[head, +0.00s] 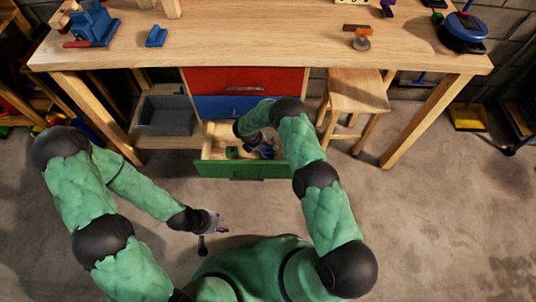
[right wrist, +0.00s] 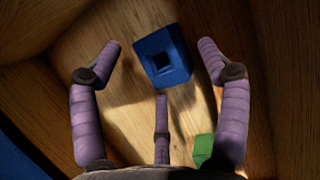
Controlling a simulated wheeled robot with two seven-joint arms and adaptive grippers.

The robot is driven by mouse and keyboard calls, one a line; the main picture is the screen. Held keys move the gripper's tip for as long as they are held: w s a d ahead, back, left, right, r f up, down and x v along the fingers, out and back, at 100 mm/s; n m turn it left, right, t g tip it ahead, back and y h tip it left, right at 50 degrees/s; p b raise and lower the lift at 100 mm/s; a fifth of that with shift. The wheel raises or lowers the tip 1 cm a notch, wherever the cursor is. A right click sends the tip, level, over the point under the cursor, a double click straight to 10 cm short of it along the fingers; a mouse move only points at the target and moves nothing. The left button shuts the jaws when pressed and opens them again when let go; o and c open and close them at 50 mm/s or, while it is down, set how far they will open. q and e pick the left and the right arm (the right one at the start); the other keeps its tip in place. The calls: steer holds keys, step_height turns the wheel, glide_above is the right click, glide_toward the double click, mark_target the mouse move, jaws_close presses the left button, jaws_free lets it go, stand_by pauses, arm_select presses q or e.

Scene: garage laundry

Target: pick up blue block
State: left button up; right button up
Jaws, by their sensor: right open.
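The blue block (right wrist: 162,57) has a square hole in its face and lies on the wooden drawer floor in the right wrist view. My right gripper (right wrist: 161,48) is open, with purple fingers to the left and right of the block and a third finger below it. I cannot tell whether any finger touches it. In the head view my right gripper (head: 262,146) is inside the open green drawer (head: 245,171), and the arm partly hides the drawer's contents.
A green block (right wrist: 203,147) lies in the drawer near the right finger, also visible in the head view (head: 232,152). Drawer walls stand close around my right gripper. Above are the closed blue drawer (head: 225,106) and the workbench (head: 250,45). A stool (head: 357,92) stands at right.

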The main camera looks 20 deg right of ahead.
steer(key=shift+x, duration=0.85)
steer(key=shift+r, duration=0.1)
steer(key=c, duration=1.1)
steer(key=shift+r, duration=0.1)
